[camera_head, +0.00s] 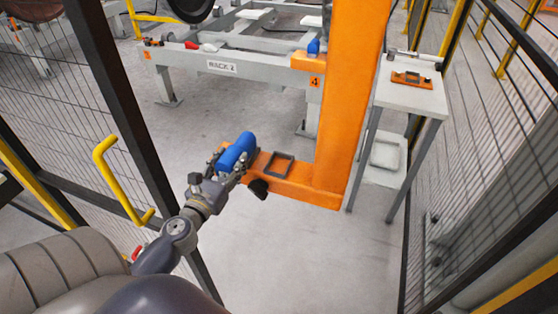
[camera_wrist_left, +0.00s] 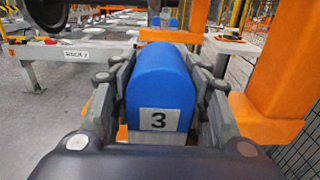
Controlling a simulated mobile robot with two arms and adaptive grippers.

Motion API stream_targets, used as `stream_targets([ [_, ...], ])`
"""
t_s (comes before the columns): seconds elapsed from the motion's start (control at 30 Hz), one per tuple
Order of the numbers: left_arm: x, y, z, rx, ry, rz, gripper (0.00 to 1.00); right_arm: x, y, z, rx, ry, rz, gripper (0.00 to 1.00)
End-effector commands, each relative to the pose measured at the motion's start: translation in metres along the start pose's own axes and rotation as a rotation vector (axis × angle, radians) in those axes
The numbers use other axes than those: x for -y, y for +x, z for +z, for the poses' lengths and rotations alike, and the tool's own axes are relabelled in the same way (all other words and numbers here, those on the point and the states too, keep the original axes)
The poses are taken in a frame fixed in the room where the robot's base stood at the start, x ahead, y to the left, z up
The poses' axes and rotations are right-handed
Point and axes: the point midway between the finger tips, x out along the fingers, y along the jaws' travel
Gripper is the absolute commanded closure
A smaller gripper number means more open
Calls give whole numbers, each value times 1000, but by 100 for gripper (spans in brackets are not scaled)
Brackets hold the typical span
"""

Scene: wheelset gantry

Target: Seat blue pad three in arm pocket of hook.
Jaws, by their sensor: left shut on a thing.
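Blue pad three (camera_head: 237,152) is a rounded blue block. Its label "3" faces the camera in the left wrist view (camera_wrist_left: 160,85). My left gripper (camera_head: 232,164) is shut on it, with a finger on each side. The orange hook (camera_head: 343,100) has a tall upright and a low arm reaching left. The arm's pocket (camera_head: 277,165) is a dark rectangular frame on its top and looks empty. The pad is at the left end of the arm, left of the pocket. I cannot tell whether the pad touches the arm. My right gripper is not in view.
A grey table (camera_head: 415,95) with an orange part (camera_head: 411,80) stands right of the hook. Mesh fences (camera_head: 75,100) stand left and right. The floor in front is clear.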

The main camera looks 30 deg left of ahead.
Motion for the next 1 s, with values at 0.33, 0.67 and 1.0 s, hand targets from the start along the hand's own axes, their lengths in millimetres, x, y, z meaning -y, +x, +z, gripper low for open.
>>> stream_targets([
  [0.33, 50, 68, -3, 6, -4, -2, 92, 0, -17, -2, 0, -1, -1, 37],
  [0.67, 89, 119, -11, 4, -1, -1, 92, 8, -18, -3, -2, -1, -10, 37],
  [1.0, 92, 123, -45, 2, -1, -1, 92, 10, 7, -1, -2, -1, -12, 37],
])
